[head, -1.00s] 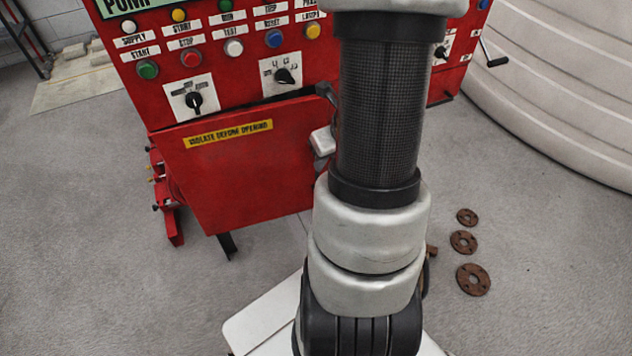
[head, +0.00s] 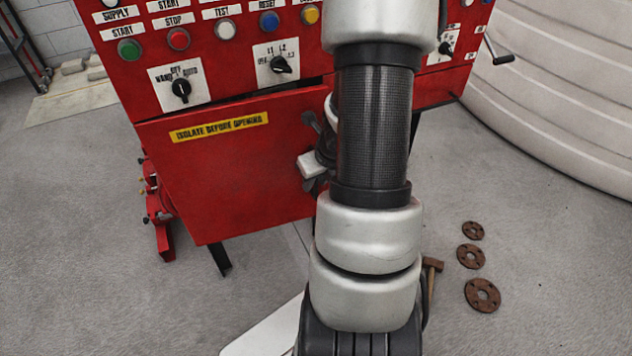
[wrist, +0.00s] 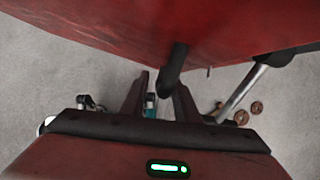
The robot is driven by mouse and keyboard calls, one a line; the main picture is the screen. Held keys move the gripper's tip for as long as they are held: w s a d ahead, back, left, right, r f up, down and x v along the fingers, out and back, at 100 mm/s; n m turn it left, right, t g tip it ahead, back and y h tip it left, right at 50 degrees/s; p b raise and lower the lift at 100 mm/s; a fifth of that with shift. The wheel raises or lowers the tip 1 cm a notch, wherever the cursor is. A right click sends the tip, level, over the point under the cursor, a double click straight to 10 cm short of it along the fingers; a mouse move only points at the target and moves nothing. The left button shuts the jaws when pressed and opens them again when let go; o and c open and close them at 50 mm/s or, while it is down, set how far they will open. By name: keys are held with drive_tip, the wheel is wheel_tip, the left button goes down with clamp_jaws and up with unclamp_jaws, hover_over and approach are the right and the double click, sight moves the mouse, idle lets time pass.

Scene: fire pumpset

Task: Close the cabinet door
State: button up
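The cabinet door (head: 235,175) is the red panel under the switches, with a yellow "ISOLATE BEFORE OPENING" label (head: 219,127). A dark gap shows along its top edge, so it looks ajar. My arm covers its right side, and the handle cannot be made out there. My gripper (wrist: 160,100) shows two dark fingers standing apart in the wrist view. A dark bar (wrist: 172,70) shows close to the fingers; I cannot tell whether it is touched. A red surface (wrist: 180,25), apparently the door or cabinet, fills the top of that view. In the head view the fingertips are hidden behind my arm.
The red control panel (head: 225,60) with buttons and rotary switches stands above the door. A crank handle (head: 496,47) juts out at right. Rusty flanges (head: 482,295) and a hammer (head: 432,265) lie on the floor. A large pale ribbed tank (head: 560,90) stands at right.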

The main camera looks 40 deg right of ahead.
clamp_jaws()
drive_tip(key=shift+w+d+r+p, duration=0.1)
drive_tip(key=shift+w+r+p, duration=0.2)
drive_tip(key=shift+p, duration=0.2)
drive_tip(key=shift+w+d+f+n+y+p, duration=0.1)
drive_tip(key=shift+w+d+n+p, duration=0.15)
drive_tip(key=shift+w+p, duration=0.3)
drive_tip(key=shift+w+d+n+y+p, duration=0.1)
drive_tip(key=shift+w+d+n+p, duration=0.2)
drive_tip(key=shift+w, duration=0.35)
drive_tip(key=shift+w+d+f+n+y+p, duration=0.1)
drive_tip(key=shift+w+d+n+p, duration=0.15)
drive_tip(key=shift+w+p, duration=0.3)
drive_tip(key=shift+w, duration=0.1)
unclamp_jaws()
